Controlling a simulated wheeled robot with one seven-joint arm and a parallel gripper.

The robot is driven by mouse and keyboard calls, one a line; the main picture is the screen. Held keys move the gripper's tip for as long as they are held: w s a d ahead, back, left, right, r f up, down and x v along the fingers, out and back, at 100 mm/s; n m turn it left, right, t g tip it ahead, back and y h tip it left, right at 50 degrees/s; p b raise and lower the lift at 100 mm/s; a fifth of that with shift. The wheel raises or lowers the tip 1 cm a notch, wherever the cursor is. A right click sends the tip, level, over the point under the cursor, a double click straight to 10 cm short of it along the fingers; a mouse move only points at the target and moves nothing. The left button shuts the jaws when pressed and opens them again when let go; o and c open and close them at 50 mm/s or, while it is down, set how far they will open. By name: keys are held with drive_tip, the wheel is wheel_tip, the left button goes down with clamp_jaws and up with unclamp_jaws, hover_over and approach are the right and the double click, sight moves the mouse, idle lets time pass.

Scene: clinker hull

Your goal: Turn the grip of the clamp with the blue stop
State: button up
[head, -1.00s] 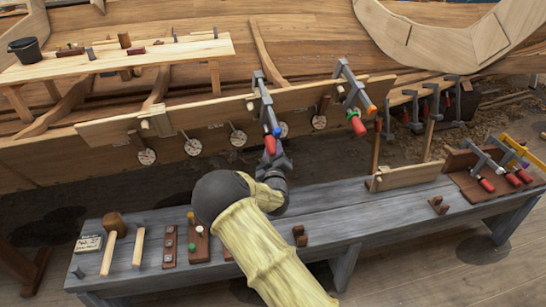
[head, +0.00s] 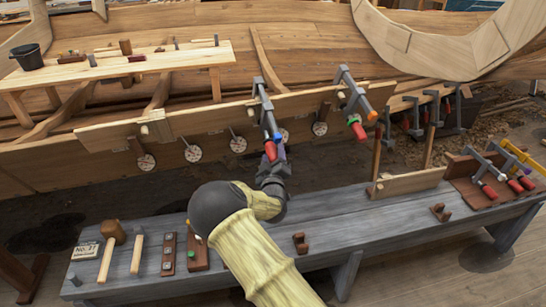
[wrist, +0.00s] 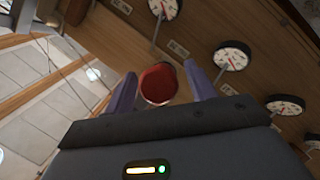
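The clamp with the blue stop (head: 277,137) hangs on the plank edge at the middle of the head view. Its red grip (head: 270,151) points down towards me. My gripper (head: 272,164) is just below that grip. In the wrist view, the round end of the red grip (wrist: 159,84) sits between the two purple fingers of my gripper (wrist: 161,88). The fingers are apart, with a narrow gap showing on each side, so they look open and not closed on the grip. The rest of the clamp is mostly hidden behind the grip there.
A second clamp with an orange bar end (head: 372,116) and red grip (head: 358,131) hangs to the right. Several dial gauges (head: 238,144) line the plank. The grey bench (head: 330,215) with mallets (head: 113,232) and more clamps runs below my arm.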

drive_tip(key=shift+s+f, duration=0.1)
drive_tip(key=s+d+f, duration=0.1)
drive_tip(key=s+f, duration=0.1)
drive_tip(key=s, duration=1.5)
drive_tip(key=shift+b, duration=0.4)
drive_tip(key=shift+f, duration=0.1)
